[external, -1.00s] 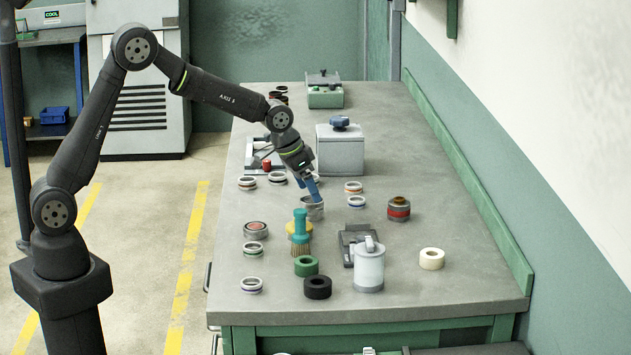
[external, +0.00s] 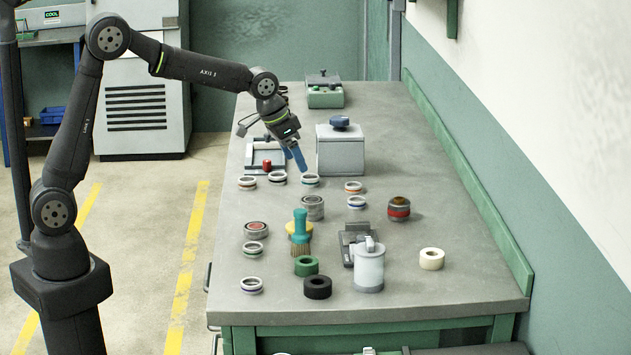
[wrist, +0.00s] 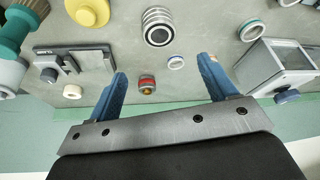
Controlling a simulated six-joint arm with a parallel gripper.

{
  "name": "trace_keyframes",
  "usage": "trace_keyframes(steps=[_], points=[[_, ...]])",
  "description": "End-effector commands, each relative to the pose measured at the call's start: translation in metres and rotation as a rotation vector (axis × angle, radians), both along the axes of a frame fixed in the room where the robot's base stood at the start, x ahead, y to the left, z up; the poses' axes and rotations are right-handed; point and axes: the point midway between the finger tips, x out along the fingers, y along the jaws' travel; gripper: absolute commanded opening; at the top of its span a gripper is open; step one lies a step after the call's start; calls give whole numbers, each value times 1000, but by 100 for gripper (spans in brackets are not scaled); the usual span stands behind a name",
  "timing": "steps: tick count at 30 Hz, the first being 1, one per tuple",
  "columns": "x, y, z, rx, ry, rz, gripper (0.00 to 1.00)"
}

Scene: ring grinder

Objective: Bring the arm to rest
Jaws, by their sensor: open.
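My gripper (external: 294,160) is open and empty. Its blue fingers hang over the middle of the grey bench (external: 400,270), just above and behind a green-banded ring (external: 310,180). In the wrist view the two blue fingers of my gripper (wrist: 165,85) are spread wide with nothing between their tips. My arm reaches from its pedestal on the left across the bench edge. The ribbed metal cylinder (external: 312,207) stands nearer the camera, and it also shows in the wrist view (wrist: 158,27).
Several rings lie around, including an orange-banded one (external: 353,187). A grey box with a blue knob (external: 340,150) stands right of the gripper. A brush (external: 300,235), a lidded white jar (external: 369,268) and tape rolls (external: 317,287) stand nearer. The bench's right side is largely clear.

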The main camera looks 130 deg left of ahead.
Motion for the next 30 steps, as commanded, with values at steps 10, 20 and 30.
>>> trace_keyframes(steps=[10,20,30], points=[[8,17,-47,-5,2,0,77],[18,38,-103,-2,2,0,77],[20,42,-81,2,-1,0,77]])
